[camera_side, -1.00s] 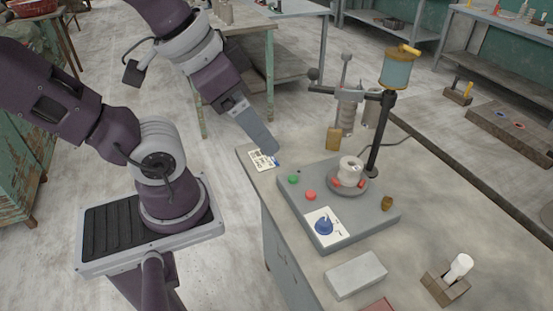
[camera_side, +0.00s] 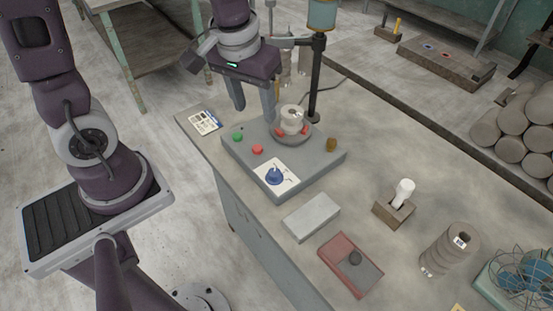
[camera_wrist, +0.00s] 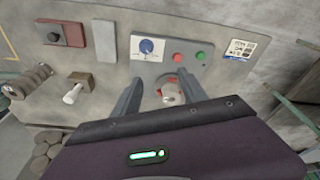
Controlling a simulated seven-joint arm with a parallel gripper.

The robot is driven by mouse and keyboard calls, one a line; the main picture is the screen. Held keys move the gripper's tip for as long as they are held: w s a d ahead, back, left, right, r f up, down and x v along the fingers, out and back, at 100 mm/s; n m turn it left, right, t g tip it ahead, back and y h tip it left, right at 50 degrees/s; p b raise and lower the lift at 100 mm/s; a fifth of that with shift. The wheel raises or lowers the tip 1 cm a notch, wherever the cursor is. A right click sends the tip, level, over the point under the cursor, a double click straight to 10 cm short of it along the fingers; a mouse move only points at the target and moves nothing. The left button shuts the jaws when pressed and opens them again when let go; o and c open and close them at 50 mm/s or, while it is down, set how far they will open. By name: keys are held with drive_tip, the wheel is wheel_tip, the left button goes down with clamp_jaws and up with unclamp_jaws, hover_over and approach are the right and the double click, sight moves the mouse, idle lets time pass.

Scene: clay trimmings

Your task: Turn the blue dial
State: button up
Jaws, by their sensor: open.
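The blue dial (camera_side: 275,176) sits on a white marked plate at the near corner of a grey control box (camera_side: 318,172). In the wrist view the dial (camera_wrist: 147,46) shows near the top, beyond the fingertips. My gripper (camera_side: 255,112) is open and empty, its fingers pointing down. In the side view it appears over the back part of the box, apart from the dial. In the wrist view my gripper (camera_wrist: 157,82) has its fingers spread on either side of the white spool. Nothing hides the dial.
A green button (camera_side: 238,136), a red button (camera_side: 258,149) and a white spool (camera_side: 292,118) on a round plate are on the box. A dark post (camera_side: 317,80) rises beside the spool. A grey block (camera_side: 311,216) lies in front.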

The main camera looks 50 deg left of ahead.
sight(274, 171)
drive_tip(key=w+d+f, duration=0.1)
drive_tip(key=f, duration=0.2)
drive_tip(key=w+f+n+g, duration=0.1)
drive_tip(key=f, duration=0.3)
drive_tip(key=d+f+n+g, duration=0.1)
drive_tip(key=f, duration=0.3)
drive_tip(key=shift+w+d+f+h, duration=0.15)
drive_tip(key=shift+w+d+h, duration=0.15)
drive_tip(key=shift+w+h, duration=0.1)
wheel_tip(274, 171, down, 7)
drive_tip(key=shift+r, duration=0.1)
clamp_jaws()
